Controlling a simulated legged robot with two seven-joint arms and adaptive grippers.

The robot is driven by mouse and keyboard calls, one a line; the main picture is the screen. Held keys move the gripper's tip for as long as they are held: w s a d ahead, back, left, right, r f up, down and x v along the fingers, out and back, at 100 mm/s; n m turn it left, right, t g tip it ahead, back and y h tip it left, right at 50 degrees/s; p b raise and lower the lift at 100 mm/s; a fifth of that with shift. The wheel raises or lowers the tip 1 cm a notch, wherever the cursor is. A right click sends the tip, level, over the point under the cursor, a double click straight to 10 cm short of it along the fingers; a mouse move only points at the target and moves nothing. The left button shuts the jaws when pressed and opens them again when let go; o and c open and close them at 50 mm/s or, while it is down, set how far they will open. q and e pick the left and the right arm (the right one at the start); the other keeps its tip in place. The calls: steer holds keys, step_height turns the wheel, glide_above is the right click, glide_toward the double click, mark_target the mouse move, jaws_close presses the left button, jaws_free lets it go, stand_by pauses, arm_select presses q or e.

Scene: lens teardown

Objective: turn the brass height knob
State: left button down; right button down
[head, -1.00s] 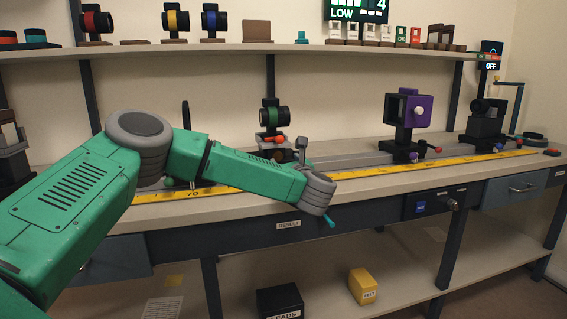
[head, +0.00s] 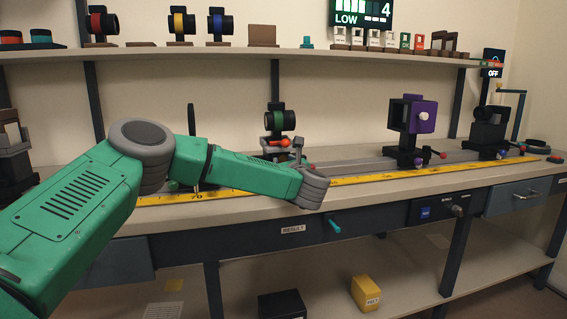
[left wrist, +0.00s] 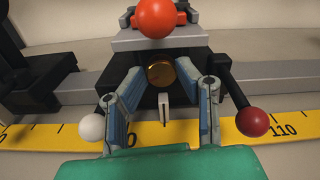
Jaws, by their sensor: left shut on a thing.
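The brass height knob (left wrist: 160,74) sits low on the front of a dark lens carriage in the left wrist view. My left gripper (left wrist: 162,78) has its two blue-grey fingers on either side of the knob and is shut on it. In the head view, the carriage with its green-banded lens (head: 281,120) stands on the rail behind my left forearm. My wrist hides the knob and most of the gripper there. An orange ball (left wrist: 155,18) is above the knob. My right gripper is not in view.
A white ball (left wrist: 91,127) and a dark red ball (left wrist: 252,122) flank the fingers. A yellow scale (head: 400,174) runs along the rail's front. A purple holder (head: 424,118) stands to the right. A teal handle (head: 334,222) projects from the bench front below my wrist.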

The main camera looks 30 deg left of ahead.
arm_select(q)
steer(key=shift+w+a+r, duration=0.1)
steer(key=shift+m, duration=0.3)
steer(key=m+p, duration=0.1)
steer(key=m, duration=0.2)
steer(key=shift+w+a+p, duration=0.1)
steer(key=shift+p, duration=0.25)
steer(key=shift+m, duration=0.4)
steer(key=shift+f, duration=0.2)
steer(key=c, duration=1.3)
jaws_free()
steer(key=shift+c, duration=0.2)
steer(key=shift+o, duration=0.7)
steer(key=shift+w+f, duration=0.1)
steer(key=shift+f, duration=0.05)
